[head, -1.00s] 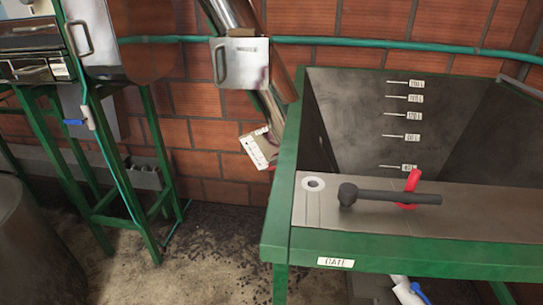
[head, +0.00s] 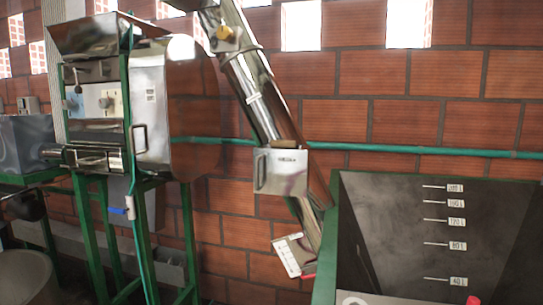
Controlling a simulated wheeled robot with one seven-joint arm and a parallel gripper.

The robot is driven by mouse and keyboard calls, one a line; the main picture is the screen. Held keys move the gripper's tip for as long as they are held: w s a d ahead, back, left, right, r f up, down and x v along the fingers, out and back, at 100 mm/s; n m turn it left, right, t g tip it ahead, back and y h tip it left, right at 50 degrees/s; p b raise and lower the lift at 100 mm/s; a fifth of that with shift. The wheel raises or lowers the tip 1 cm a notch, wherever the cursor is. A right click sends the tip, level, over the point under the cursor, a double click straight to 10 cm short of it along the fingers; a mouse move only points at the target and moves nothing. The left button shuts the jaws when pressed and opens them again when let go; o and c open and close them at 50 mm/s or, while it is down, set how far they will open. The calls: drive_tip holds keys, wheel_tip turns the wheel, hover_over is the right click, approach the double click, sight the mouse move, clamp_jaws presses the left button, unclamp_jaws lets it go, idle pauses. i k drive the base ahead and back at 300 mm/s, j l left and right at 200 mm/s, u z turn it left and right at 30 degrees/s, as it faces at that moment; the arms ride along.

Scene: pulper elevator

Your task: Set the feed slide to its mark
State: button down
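I cannot tell for sure which part is the feed slide. On the left stands a steel pulper machine (head: 185,100) on green legs, with a hopper (head: 105,35) on top and small light plates (head: 107,101) on its front, too small to read. A slanted steel elevator tube (head: 258,95) runs down to the green-framed tank. Near the tube's foot is a tilted white plate with dark marks (head: 293,257), with a small red piece (head: 308,276) beside it. My gripper is not in view.
The tank (head: 410,230) at the lower right has level marks on its inner wall. A metal box with a handle (head: 282,171) sits on the tube. A green pipe (head: 370,148) runs along the brick wall. A blue-handled valve (head: 122,210) hangs below the pulper.

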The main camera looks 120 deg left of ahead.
sight(312, 269)
drive_tip(key=u, duration=4)
drive_tip(key=i+j, duration=0.3)
drive_tip(key=i+l, duration=0.15)
drive_tip(key=l, duration=0.15)
drive_tip(key=i+l, duration=0.1)
drive_tip(key=l, duration=0.25)
